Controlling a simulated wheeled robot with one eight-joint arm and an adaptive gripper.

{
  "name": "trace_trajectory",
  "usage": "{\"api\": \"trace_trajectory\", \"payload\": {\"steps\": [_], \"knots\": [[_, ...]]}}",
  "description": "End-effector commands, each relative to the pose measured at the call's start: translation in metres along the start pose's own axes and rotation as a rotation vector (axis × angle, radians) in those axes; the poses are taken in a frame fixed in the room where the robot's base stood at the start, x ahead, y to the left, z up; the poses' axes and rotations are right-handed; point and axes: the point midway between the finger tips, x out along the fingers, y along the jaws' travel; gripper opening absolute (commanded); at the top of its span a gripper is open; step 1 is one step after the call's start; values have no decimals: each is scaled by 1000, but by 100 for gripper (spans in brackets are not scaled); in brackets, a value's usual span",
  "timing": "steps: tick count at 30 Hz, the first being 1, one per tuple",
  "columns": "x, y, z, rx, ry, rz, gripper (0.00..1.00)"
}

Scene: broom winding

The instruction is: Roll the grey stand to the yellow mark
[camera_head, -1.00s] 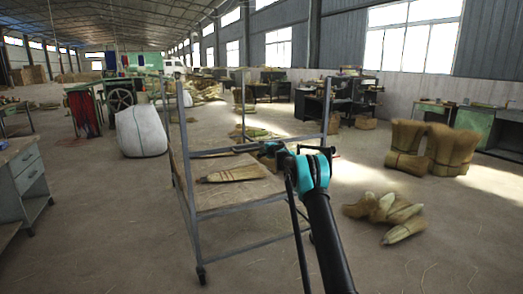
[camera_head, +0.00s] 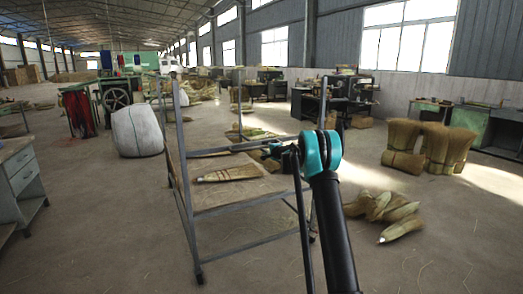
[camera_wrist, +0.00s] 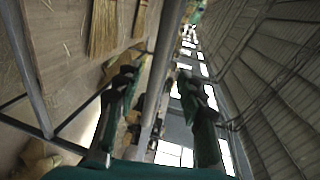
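The grey stand (camera_head: 239,207) is a metal frame with a wooden shelf and castors, upright in front of me. A broom head (camera_head: 230,174) lies on its shelf; straw also shows in the wrist view (camera_wrist: 103,28). My gripper (camera_wrist: 158,74) is open, its two dark fingers well apart. A grey post (camera_wrist: 167,45) of the stand runs through the view between the fingers; I cannot tell whether it lies within their reach. In the head view my gripper (camera_head: 275,152) is small, dark and partly hidden near the stand's right side. I see no yellow mark.
A white sack (camera_head: 137,131) stands behind the stand to the left. A grey drawer cabinet (camera_head: 20,180) is at the left edge. Straw bundles (camera_head: 385,208) lie on the floor at right, with upright bales (camera_head: 425,147) behind. The front right floor is clear.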

Motion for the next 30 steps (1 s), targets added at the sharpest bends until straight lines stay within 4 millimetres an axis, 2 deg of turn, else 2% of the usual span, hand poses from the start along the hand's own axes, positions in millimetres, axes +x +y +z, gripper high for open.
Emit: {"api": "trace_trajectory", "payload": {"steps": [3, 7, 22, 26, 30], "knots": [[-16, 0, 0, 1, 0, 0, 39], [-25, 0, 1, 2, -1, 0, 39], [-34, -1, 4, -14, -5, 8, 39], [-59, -3, 20, -84, -30, 45, 39], [-108, 0, 48, -212, -77, 120, 39]]}}
